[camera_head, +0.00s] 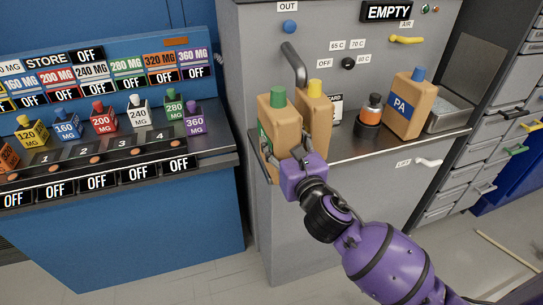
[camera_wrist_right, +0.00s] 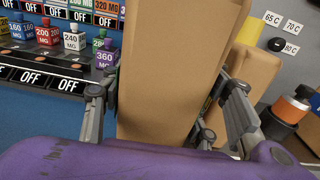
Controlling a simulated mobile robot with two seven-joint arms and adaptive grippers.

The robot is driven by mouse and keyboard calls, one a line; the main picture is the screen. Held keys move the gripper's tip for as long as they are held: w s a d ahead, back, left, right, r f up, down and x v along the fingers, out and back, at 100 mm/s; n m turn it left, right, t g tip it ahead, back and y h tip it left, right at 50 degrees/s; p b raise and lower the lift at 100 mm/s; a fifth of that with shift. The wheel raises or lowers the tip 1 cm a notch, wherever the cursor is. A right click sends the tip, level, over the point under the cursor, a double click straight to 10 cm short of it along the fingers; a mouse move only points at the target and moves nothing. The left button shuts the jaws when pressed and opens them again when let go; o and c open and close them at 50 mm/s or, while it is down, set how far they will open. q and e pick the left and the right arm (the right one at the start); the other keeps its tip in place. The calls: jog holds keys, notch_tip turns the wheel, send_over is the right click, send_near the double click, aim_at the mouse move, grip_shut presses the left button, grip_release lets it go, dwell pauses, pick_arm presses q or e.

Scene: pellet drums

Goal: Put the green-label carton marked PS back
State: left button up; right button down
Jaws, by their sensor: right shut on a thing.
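The green-label carton (camera_head: 284,121) is tan with a green cap and stands upright at the left end of the steel shelf (camera_head: 345,151). Its green label shows on its left face; I cannot read the marking. My right gripper (camera_head: 291,160) is shut on this carton low down. In the right wrist view the gripper's fingers (camera_wrist_right: 168,112) lie on both sides of the carton (camera_wrist_right: 172,70), which fills the middle. I cannot tell whether its base touches the shelf. My left gripper is not in view.
A yellow-capped carton (camera_head: 317,112) stands just right of and behind the held one. Further right are an orange bottle in a black holder (camera_head: 367,127), a blue-label PA carton (camera_head: 408,106) and a metal tray (camera_head: 450,112). The blue dosing bench (camera_head: 120,235) stands left.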

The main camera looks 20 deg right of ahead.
jog(key=w+d+r, duration=0.2)
jog(key=w+r, duration=0.4)
jog(key=w, duration=0.3)
notch_tip(320, 180, down, 10)
jog(key=shift+a+r+b, duration=0.1)
jog(key=shift+r+b, duration=0.05)
jog(key=shift+b, duration=0.95)
jog(key=shift+r, duration=0.1)
jog(key=c, duration=0.7)
grip_release()
jog(key=shift+f, duration=0.2)
jog(key=shift+o, duration=0.2)
